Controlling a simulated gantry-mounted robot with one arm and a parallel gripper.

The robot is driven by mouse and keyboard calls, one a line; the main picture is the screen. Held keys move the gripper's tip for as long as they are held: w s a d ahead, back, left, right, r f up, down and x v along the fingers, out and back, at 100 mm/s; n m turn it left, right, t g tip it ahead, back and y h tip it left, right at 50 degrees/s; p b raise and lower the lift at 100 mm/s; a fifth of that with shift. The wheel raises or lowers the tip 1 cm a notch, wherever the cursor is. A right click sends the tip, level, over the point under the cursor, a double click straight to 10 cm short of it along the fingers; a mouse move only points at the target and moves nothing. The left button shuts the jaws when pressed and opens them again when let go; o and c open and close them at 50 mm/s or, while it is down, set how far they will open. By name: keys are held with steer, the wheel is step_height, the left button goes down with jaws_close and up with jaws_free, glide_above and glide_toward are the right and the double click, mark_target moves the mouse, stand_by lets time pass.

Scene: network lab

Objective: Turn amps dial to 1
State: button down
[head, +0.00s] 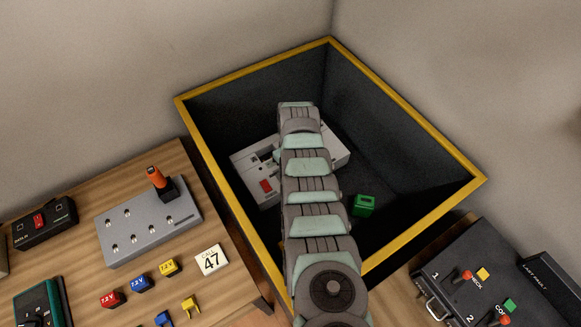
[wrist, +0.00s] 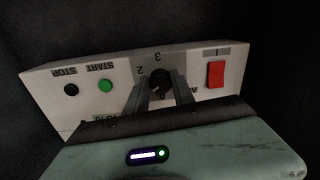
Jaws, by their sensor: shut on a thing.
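The amps dial (wrist: 160,80) is a dark round knob on a pale panel (wrist: 60,88) in the wrist view, seen upside down. The marks 2 and 3 show around it; the 1 mark and the dial's pointer cannot be made out. My gripper (wrist: 161,92) has its two fingers around the dial and is shut on it. In the head view the pale device (head: 243,172) lies inside the dark bin, and my arm hides its dial and my fingertips.
The panel also has a green START button (wrist: 105,86), a black STOP button (wrist: 71,90) and a red switch (wrist: 215,75). The yellow-rimmed bin (head: 407,92) has walls around my arm. A green block (head: 364,205) lies on its floor. Tables with gear flank it.

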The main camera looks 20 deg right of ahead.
steer(key=shift+m, duration=0.6)
steer(key=c, duration=1.1)
jaws_free()
steer(key=r+p, duration=0.1)
steer(key=r, duration=0.2)
steer(key=r+p, duration=0.1)
steer(key=r, duration=0.3)
steer(key=r+p, duration=0.1)
steer(key=r, duration=0.2)
steer(key=shift+d+r+p, duration=0.25)
steer(key=shift+r+p, duration=0.15)
